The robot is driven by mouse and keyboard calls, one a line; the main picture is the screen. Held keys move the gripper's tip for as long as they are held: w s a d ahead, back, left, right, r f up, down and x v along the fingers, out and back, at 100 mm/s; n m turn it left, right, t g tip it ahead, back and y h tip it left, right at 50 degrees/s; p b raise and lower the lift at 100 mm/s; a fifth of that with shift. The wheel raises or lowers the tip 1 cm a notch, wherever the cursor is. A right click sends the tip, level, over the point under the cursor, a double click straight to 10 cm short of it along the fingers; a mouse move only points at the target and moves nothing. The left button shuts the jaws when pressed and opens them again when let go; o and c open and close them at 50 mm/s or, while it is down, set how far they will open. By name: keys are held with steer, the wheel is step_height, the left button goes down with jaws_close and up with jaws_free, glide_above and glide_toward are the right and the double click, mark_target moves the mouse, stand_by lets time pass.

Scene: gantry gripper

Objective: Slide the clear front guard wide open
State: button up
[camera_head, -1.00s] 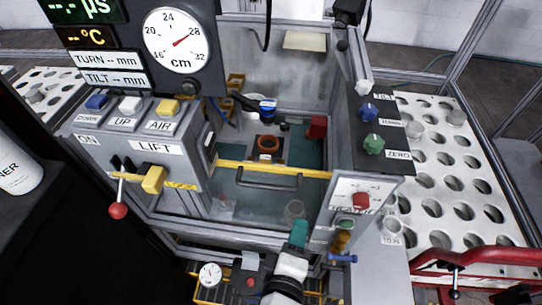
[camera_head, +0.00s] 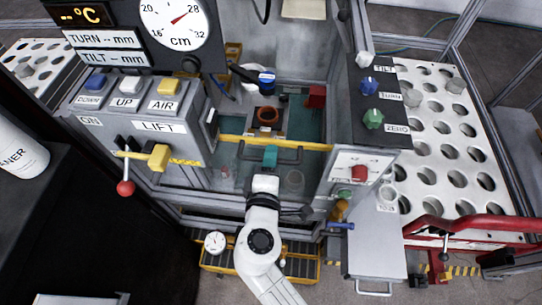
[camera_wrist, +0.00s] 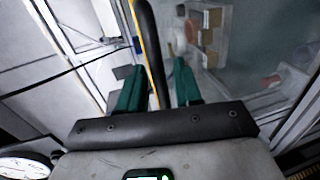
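The clear front guard (camera_head: 312,166) stands across the front of the machine between two grey side panels, with a yellow strip (camera_head: 308,147) along its top edge. A dark bar handle (camera_head: 243,155) runs along it below the strip. My gripper (camera_head: 270,153) has its teal fingers at the middle of this handle. In the wrist view, the black handle (camera_wrist: 152,55) passes between the two fingers of my gripper (camera_wrist: 158,78). The fingers are open, with a visible gap beside the bar. The clear panel (camera_wrist: 240,70) shows behind the right finger.
A lift panel (camera_head: 140,125) with a red-knobbed lever (camera_head: 125,187) stands left of the guard. A control panel (camera_head: 360,167) with a red knob stands right. Inside are an orange-brown ring (camera_head: 267,115) and a red block (camera_head: 315,96). A yellow-framed drawer (camera_head: 300,262) sits low in front.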

steer(key=shift+w, duration=0.2)
steer(key=shift+f, duration=0.1)
jaws_close()
stand_by(0.4)
